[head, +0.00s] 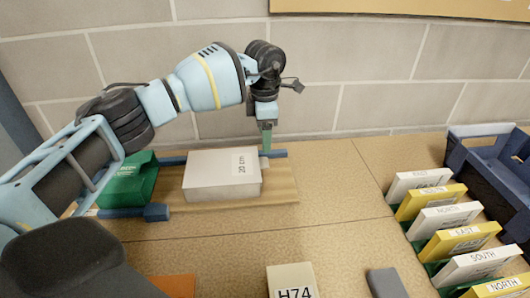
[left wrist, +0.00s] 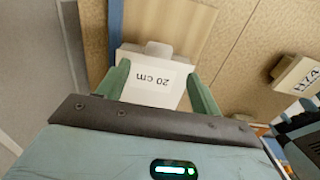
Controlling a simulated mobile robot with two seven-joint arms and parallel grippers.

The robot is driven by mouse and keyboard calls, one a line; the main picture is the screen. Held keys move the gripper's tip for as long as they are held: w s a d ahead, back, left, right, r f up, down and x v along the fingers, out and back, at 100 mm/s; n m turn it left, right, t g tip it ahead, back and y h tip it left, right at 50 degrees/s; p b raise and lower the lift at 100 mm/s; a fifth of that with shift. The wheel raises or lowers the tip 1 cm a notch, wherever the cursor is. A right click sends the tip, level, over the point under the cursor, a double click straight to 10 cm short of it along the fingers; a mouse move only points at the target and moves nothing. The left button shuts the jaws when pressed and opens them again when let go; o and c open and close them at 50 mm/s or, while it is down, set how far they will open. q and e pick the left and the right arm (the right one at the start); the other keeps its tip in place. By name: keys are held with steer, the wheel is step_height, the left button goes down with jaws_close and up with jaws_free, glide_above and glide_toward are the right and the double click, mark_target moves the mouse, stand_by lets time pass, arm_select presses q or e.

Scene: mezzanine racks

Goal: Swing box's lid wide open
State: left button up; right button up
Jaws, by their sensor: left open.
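The box (head: 218,176) is a low white-grey block with a "20 cm" label on its top, lying on a wooden board (head: 283,185). Its top looks flat and closed in the head view. In the left wrist view the box (left wrist: 150,97) shows its label upside down and a small rounded tab (left wrist: 158,48) at its far edge. My left gripper (head: 266,140) points down by the box's back right corner, with green fingers. In the left wrist view the open fingers (left wrist: 157,75) appear on either side of the box; contact cannot be told.
A green case (head: 128,182) sits left of the box, with blue bars (head: 150,212) along the board. An H74 block (head: 290,280) and a grey block (head: 386,283) lie in front. Labelled cards (head: 445,219) and a dark blue crate (head: 485,150) stand right. A brick wall is behind.

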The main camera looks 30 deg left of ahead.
mark_target(265, 162)
arm_select(q)
step_height(265, 162, down, 8)
steer(key=shift+w+r, duration=0.1)
steer(key=shift+r, duration=0.15)
steer(key=shift+c, duration=0.2)
